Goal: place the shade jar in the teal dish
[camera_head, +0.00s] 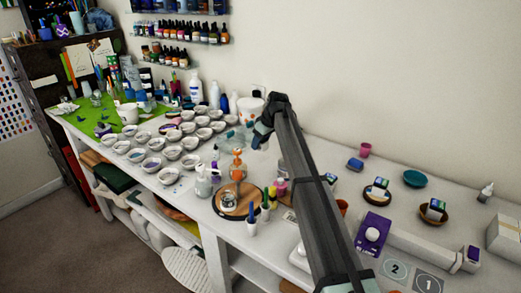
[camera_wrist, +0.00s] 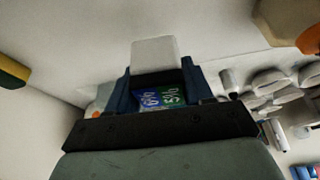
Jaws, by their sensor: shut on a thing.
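My gripper (camera_head: 262,132) is raised over the back of the table, near the white tub and left of the dishes on the right. In the wrist view my gripper (camera_wrist: 160,88) is shut on a jar (camera_wrist: 153,52) with a pale white end and a blue and green label with white print. This looks like the shade jar. In the head view it is mostly hidden by the gripper.
Jars with blue and green labels sit in a brown bowl (camera_head: 433,217) and a wooden dish (camera_head: 371,196). Several white bowls (camera_head: 172,153) crowd the left.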

